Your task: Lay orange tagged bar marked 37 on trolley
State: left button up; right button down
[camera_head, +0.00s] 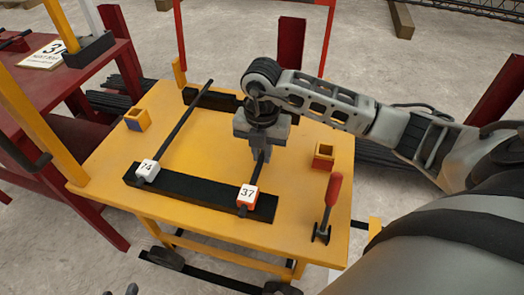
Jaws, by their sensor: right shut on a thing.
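The bar marked 37 (260,171) is a thin dark bar with a white-topped, orange-sided tag (248,196) at its near end. My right gripper (259,152) points down and is shut on this bar above the yellow trolley (205,148). The tag is at the trolley's front black support strip (195,196); I cannot tell whether the bar touches the strip. The bar's far part is hidden behind the gripper. Grey tips at the bottom edge may be my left gripper (120,291); most of it is out of frame.
A bar tagged 74 (180,129) lies across both strips, left of bar 37. A blue-yellow block (138,119), a red-orange block (323,156) and a red-handled clamp (328,205) stand on the trolley. A red bench (75,75) is at left.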

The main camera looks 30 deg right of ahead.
pick_arm(q)
jog(key=shift+w, duration=0.1)
pick_arm(e)
jog(key=c, duration=1.4)
grip_release()
